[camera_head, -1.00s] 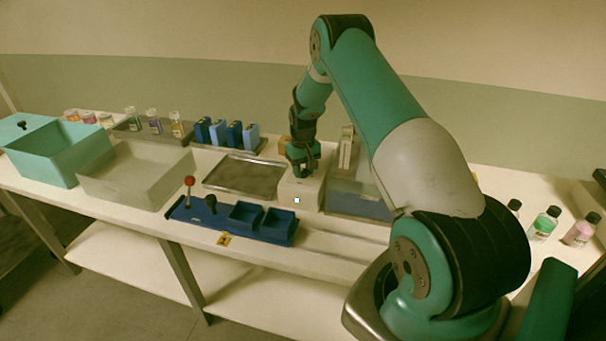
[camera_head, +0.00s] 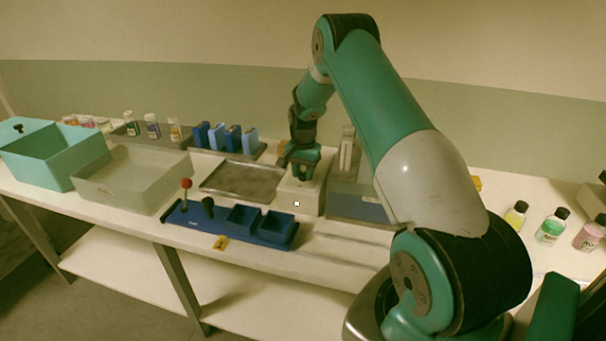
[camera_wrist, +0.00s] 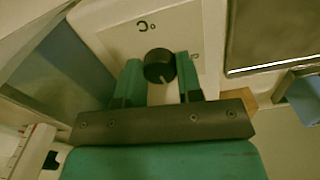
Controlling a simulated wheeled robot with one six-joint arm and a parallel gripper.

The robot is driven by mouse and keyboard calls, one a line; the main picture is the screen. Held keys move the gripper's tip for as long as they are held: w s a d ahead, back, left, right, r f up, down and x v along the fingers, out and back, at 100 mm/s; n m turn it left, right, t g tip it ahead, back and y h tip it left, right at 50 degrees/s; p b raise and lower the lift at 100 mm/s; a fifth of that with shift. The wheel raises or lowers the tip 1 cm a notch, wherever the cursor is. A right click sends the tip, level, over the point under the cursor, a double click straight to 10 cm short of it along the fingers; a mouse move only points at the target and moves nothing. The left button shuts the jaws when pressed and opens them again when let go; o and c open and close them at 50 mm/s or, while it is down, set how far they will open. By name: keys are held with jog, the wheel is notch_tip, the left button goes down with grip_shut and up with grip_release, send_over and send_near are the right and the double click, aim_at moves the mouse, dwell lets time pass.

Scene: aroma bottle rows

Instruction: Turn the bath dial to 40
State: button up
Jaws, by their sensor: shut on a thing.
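The bath dial (camera_wrist: 159,66) is a round black knob with a pale pointer line, on the white top of a box; the wrist view shows it. The pointer line faces toward the lower right of that view. A dark curved-arrow mark (camera_wrist: 146,26) is printed beyond the dial, and a faint mark sits to its right. My gripper (camera_wrist: 160,72) has its two green fingers on either side of the dial, shut on it. In the head view my gripper (camera_head: 302,176) points down onto the white box (camera_head: 301,197), and the dial is hidden there.
A metal tray (camera_head: 242,194) lies left of the box, and a grey bath with blue inside (camera_head: 358,208) is to its right. A blue rack (camera_head: 185,219) with a red-topped lever (camera_head: 186,183) stands in front. Several bottles (camera_head: 551,228) stand at the right.

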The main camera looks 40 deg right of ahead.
aim_at(303, 173)
jog(key=shift+r+m, duration=0.1)
jog(key=shift+m, duration=0.5)
jog(key=o, duration=0.9)
notch_tip(303, 173, up, 17)
jog(key=b, duration=0.2)
jog(key=shift+r+b, duration=0.2)
jog(key=shift+b, duration=0.2)
